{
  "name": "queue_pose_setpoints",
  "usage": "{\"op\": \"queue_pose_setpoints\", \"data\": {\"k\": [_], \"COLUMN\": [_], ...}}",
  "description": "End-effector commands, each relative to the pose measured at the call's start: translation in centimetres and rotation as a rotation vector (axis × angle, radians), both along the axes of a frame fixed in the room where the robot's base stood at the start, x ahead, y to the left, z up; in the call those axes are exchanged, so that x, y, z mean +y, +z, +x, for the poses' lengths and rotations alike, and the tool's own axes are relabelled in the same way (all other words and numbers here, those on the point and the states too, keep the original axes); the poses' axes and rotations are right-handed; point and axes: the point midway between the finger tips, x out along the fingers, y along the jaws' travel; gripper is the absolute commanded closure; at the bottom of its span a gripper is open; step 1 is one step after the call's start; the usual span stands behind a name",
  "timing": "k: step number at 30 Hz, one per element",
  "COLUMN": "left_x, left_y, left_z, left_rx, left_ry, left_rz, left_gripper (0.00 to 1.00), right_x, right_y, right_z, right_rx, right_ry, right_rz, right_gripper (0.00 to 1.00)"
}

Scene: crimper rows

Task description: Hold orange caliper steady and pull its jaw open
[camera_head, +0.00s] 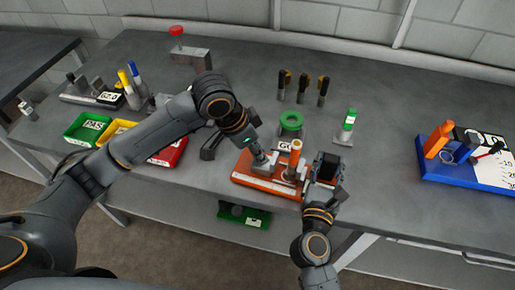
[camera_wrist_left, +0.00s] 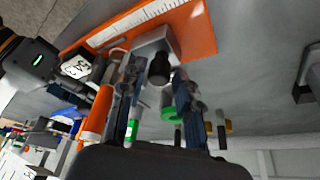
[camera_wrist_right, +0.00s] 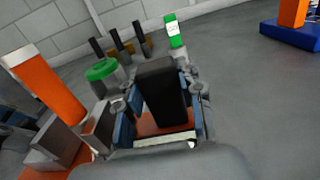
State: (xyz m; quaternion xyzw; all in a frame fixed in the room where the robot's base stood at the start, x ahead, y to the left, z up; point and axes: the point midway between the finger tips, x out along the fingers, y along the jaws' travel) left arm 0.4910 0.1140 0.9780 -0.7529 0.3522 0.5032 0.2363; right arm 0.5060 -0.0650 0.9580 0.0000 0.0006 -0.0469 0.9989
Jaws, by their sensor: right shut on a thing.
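The orange caliper (camera_head: 243,178) lies at the front edge of the grey table. It has an orange base with a white scale, a grey jaw block (camera_head: 262,166) at its left and an orange post (camera_head: 295,157). My left gripper (camera_wrist_left: 158,95) is open over the grey jaw block, its fingers either side of a dark knob (camera_wrist_left: 158,66). I cannot tell if they touch it. My right gripper (camera_wrist_right: 163,110) is shut on a black block (camera_wrist_right: 160,90) at the caliper's right end. In the head view, the right gripper (camera_head: 322,180) hides that end.
A green ring (camera_head: 291,121) and several black-and-yellow pegs (camera_head: 303,88) stand behind the caliper. A green-topped marker (camera_head: 348,122) stands to the right. Coloured bins (camera_head: 86,128) sit at the left, a blue caliper (camera_head: 450,172) at the far right.

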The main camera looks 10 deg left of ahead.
Motion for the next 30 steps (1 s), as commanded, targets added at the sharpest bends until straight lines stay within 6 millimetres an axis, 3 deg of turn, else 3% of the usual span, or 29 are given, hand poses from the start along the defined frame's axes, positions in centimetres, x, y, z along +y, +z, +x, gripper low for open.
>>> {"op": "queue_pose_setpoints", "data": {"k": [7,21,30], "left_x": [0.2,3.0,3.6], "left_y": [0.9,9.3,11.1], "left_z": [-0.2,-2.4,-3.0], "left_rx": [-0.002,-0.005,0.000], "left_ry": [0.000,-0.001,0.001], "left_rz": [-0.002,0.000,-0.001], "left_gripper": [0.67,0.67,0.67], "right_x": [-0.1,-0.1,-0.1], "right_y": [0.0,0.0,0.0], "right_z": [0.0,0.0,0.0], "right_rx": [-0.001,-0.001,-0.001], "right_ry": [-0.003,-0.002,-0.002], "right_rz": [-0.003,-0.002,-0.002], "right_gripper": [1.00,1.00,1.00]}}
